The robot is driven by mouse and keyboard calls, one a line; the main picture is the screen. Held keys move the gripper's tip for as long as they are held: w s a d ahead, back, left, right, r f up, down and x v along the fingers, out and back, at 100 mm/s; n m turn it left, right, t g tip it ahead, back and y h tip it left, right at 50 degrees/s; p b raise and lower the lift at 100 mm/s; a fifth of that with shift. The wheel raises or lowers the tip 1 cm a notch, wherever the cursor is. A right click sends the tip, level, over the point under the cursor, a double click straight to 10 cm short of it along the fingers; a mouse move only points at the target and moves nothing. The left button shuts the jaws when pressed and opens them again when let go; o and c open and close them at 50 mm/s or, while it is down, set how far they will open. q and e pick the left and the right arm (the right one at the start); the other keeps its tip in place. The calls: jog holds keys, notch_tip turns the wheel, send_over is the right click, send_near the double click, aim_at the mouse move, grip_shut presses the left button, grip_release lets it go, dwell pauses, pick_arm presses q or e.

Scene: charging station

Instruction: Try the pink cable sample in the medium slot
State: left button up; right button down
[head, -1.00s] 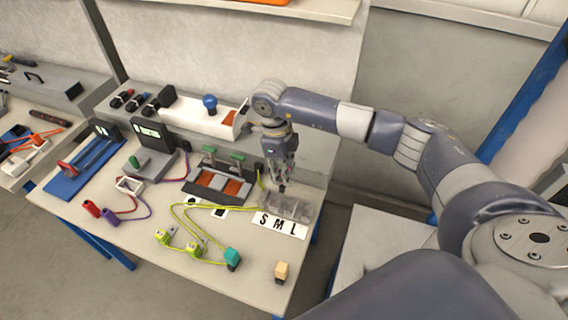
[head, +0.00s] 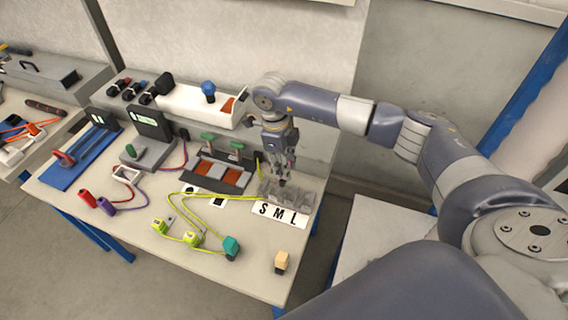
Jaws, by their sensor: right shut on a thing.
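A grey slotted block (head: 306,197) sits near the right edge of the workbench, behind a white label strip (head: 279,213) lettered S, M and L. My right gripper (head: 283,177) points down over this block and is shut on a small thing. The thing is mostly hidden by the fingers; a faint pinkish patch shows there, and I take it for the pink cable sample. A dark tip shows below the fingers, close to the block around its middle. I cannot tell whether it is inside the medium slot or just above it. My left gripper is not in view.
Yellow-green cables with connectors (head: 192,238), a teal connector (head: 231,247) and a beige block (head: 281,262) lie in front. A dark fixture with green handles (head: 218,172) stands left of the gripper. A white box (head: 190,110) stands behind.

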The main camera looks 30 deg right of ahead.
aim_at(284, 181)
jog(key=shift+f+b, duration=0.8)
jog(key=shift+f, duration=0.6)
jog(key=shift+b, duration=0.45)
dwell(0.7)
jog(key=shift+f, duration=0.15)
jog(key=shift+f+b, duration=0.35)
jog(key=shift+b, duration=0.1)
jog(key=shift+f+b, duration=1.5)
jog(key=shift+f, duration=0.25)
jog(key=c, duration=1.2)
grip_release()
jog(key=shift+c, duration=0.2)
